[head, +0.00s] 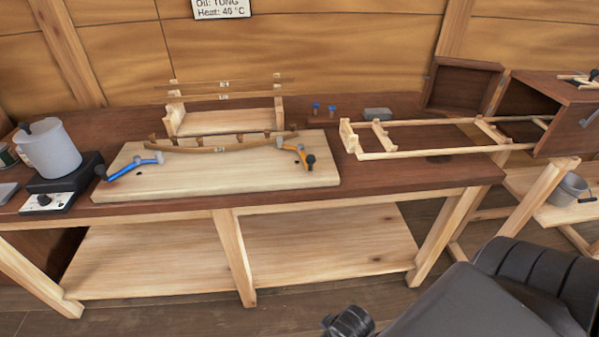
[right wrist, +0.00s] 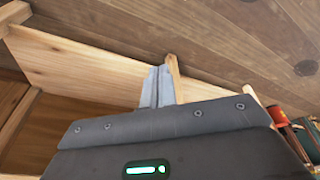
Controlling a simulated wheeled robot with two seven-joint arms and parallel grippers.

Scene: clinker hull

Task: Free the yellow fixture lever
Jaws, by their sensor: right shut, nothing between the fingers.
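The yellow fixture lever (head: 301,154), orange-yellow with a dark knob, sits at the right end of the pale board (head: 230,172) on the bench. A blue lever (head: 130,168) with a dark knob is at the board's left end. A curved wooden strip (head: 215,148) spans between them; whether either lever clamps it is too small to tell. My right gripper (right wrist: 158,88) shows in the right wrist view, its grey fingers together and empty, over pale timber and floor planks. The yellow lever is not in that view. My left gripper is not in view.
A grey pot (head: 50,148) stands on a dark heater (head: 62,184) at the bench's left. A slatted wooden rack (head: 225,122) stands behind the board. A long wooden frame (head: 435,153) lies at the right, near a brown box (head: 545,105). The bench's front edge is clear.

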